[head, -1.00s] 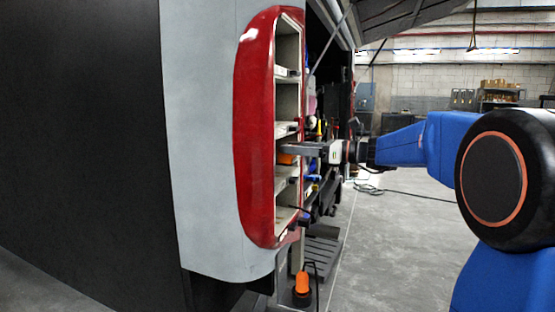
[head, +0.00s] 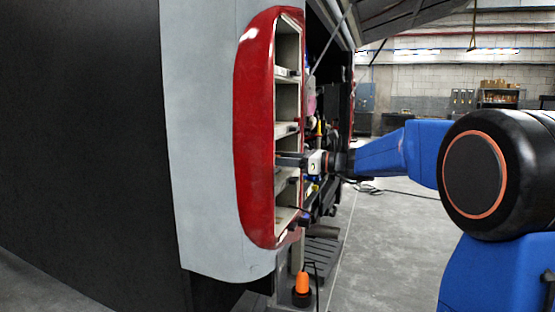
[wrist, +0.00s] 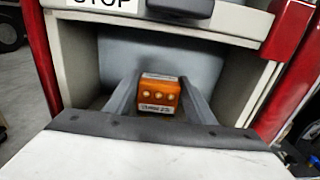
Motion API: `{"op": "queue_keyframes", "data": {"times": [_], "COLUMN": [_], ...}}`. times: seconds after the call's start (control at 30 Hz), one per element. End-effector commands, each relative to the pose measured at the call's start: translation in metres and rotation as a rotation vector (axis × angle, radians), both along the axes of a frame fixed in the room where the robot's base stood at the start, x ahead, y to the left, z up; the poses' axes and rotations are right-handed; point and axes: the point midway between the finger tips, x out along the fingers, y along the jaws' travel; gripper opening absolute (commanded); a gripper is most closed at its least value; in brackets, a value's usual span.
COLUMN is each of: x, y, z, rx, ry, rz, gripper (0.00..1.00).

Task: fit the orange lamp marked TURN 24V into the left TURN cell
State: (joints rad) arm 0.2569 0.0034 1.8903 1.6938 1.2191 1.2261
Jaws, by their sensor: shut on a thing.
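The orange lamp (wrist: 158,96) is a small block with pale round contacts and white labels too small to read surely. In the wrist view it sits between the fingers of my gripper (wrist: 160,90), inside a pale cell (wrist: 240,75) below the shelf marked STOP. My gripper is shut on the lamp. In the head view my gripper (head: 284,160) reaches into an opening of the red lamp housing (head: 254,150), and the lamp is hidden. I cannot tell whether the lamp touches the cell's back or floor. No TURN mark is visible on the cell.
Red frame edges (wrist: 292,42) flank the cell. Other cells are stacked above and below. An orange beacon (head: 302,283) stands below the housing. Open floor (head: 400,250) lies to the right.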

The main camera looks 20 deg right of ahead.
Motion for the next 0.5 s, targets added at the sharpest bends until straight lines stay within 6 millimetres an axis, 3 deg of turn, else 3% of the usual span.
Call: {"op": "queue_keyframes", "data": {"times": [0.17, 0.2, 0.27, 0.5], "x": [-0.0001, -0.0001, -0.0001, -0.0001], "y": [-0.0001, -0.0001, -0.0001, 0.0], "z": [-0.0023, -0.0031, -0.0028, -0.0026], "rx": [0.0, 0.0, 0.0, 0.0], "ry": [0.0, 0.0, 0.0, 0.0], "rz": [0.0, 0.0, 0.0, 0.0], "gripper": [0.25, 0.52, 0.66, 0.68]}}
